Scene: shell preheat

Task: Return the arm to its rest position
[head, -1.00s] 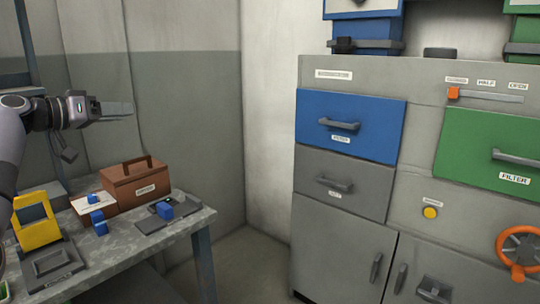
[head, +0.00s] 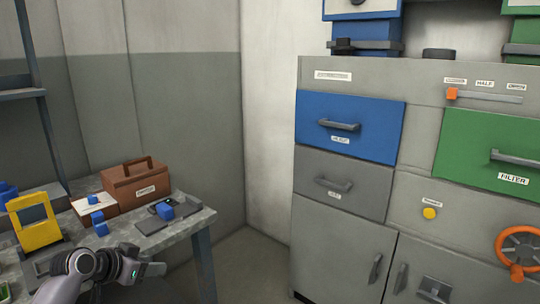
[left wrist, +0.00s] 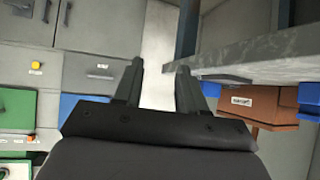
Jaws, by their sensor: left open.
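My left arm is low at the bottom left of the head view. Its left gripper (head: 140,268) is in front of the table's (head: 182,240) near edge. In the left wrist view, the two dark fingers of the left gripper (left wrist: 160,75) stand apart with nothing between them. That view looks turned over, with the cabinet fronts on the left and the table edge on the right. The fingertips are hard to make out in the head view. My right gripper is not in view.
The table holds a brown toolbox (head: 138,188), a yellow frame (head: 37,228) and several small blue blocks. A grey cabinet (head: 335,240) with a blue drawer (head: 350,112) and a green drawer (head: 490,150) stands at the right. Floor between table and cabinet is clear.

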